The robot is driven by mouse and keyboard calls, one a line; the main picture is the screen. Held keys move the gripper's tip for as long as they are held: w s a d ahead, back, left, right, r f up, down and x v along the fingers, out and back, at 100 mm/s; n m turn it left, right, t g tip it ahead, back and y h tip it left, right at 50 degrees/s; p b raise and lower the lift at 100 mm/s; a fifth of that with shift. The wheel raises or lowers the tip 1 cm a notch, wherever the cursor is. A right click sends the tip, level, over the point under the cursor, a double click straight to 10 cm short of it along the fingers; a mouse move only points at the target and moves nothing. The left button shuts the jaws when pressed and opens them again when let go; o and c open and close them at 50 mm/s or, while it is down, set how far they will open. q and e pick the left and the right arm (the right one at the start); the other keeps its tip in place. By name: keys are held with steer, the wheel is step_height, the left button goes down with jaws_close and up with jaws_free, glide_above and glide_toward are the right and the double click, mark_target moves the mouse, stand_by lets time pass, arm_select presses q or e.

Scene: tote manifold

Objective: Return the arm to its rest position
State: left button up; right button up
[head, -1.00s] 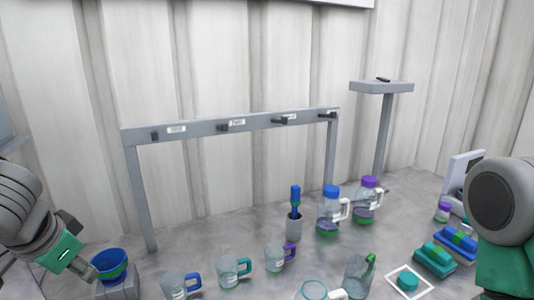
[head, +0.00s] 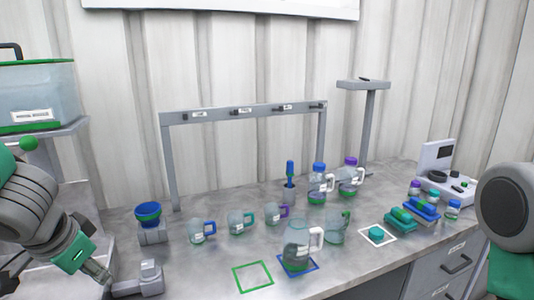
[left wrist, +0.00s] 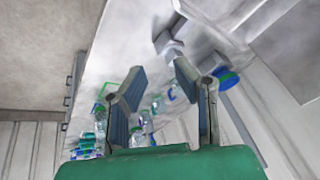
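My left gripper (head: 106,282) is at the lower left of the head view, pointing down and right over the front left of the worktop. In the left wrist view its two fingers (left wrist: 160,75) stand apart with nothing between them, so it is open and empty. A grey block-like fixture (head: 150,276) is just right of the fingertips in the head view. The blue and green bowl (head: 148,213) sits on a grey stand behind it, apart from the gripper. My right arm shows at the right edge; its gripper is out of view.
Several handled mugs (head: 201,231) stand mid-worktop (head: 205,272) before a grey hook rack (head: 240,115). A jug (head: 298,247) stands on a blue square. A green-rimmed tote (head: 38,95) is on a shelf at left. The green outlined square (head: 253,277) is empty.

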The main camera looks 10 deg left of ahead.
arm_select(q)
steer(key=s+d+f+n+g+h+b, duration=0.1)
steer(key=s+d+f, duration=0.2)
steer(key=f, duration=0.5)
steer(key=s+d+f+g+h+b, duration=0.1)
steer(key=s+d+f+g+b, duration=0.15)
steer(key=f, duration=0.45)
steer(key=s+d+f+n+g+h+b, duration=0.1)
steer(key=s+d+f, duration=0.3)
steer(key=f, duration=0.4)
steer(key=s+a+f+y+b, duration=0.2)
steer(key=s+f, duration=0.7)
steer(key=f, duration=0.5)
steer(key=shift+s+a+f+n+b, duration=0.15)
steer(key=shift+f+n+b, duration=0.05)
steer(key=shift+n+b, duration=0.15)
